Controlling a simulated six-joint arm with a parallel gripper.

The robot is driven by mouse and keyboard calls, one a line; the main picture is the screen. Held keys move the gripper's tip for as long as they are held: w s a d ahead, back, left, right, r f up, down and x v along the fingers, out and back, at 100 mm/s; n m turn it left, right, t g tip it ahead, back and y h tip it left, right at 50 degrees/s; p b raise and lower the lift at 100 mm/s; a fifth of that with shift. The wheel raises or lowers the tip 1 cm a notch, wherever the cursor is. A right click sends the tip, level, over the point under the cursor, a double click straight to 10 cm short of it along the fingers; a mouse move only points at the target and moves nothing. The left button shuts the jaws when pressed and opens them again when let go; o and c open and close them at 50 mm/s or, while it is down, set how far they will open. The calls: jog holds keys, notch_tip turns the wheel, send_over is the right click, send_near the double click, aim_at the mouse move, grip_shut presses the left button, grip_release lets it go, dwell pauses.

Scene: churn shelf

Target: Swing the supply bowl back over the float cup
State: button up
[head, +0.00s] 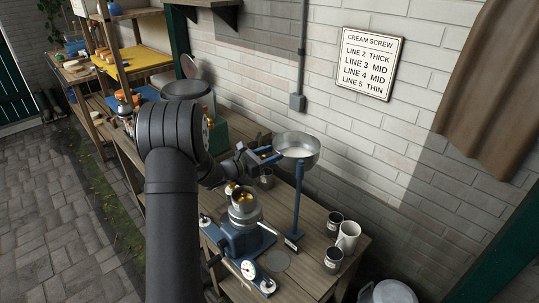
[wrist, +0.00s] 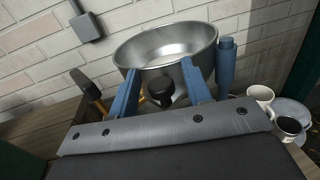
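The supply bowl (head: 298,148) is a wide silver metal bowl beside the top of a blue post (head: 297,200), near the wall. In the wrist view the bowl (wrist: 165,45) fills the upper middle, with the post top (wrist: 226,60) at its right. My gripper (head: 267,155) is at the bowl's left side. In the wrist view its blue fingers (wrist: 160,88) are spread, with a dark round knob (wrist: 160,92) between them and visible gaps beside it. A metal cup with brassy contents (head: 244,200), apparently the float cup, sits on the blue machine, below and left of the bowl.
The blue machine base (head: 235,238) carries a dial gauge (head: 248,269) at its front. Dark mugs (head: 334,259) and a white mug (head: 348,236) stand at the bench's right end. The brick wall (head: 350,140) is close behind the bowl. A lidded metal can (head: 390,292) is beyond the bench.

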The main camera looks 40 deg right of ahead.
grip_shut()
jog(key=shift+a, duration=0.1)
jog(key=shift+s+a+n+t+y, duration=0.2)
jog(key=shift+s+a+n+t, duration=0.7)
jog(key=shift+t, duration=0.75)
jog(key=shift+s+a+n+t+y, duration=0.2)
jog(key=shift+s+a+n+t, duration=0.3)
jog(key=shift+n+t, duration=1)
jog(key=shift+s+a+n+t+y, duration=0.2)
jog(key=shift+s+a+n+t, duration=0.5)
jog(key=shift+t, duration=1.15)
jog(key=shift+w, duration=0.15)
jog(key=shift+o, duration=0.3)
grip_release()
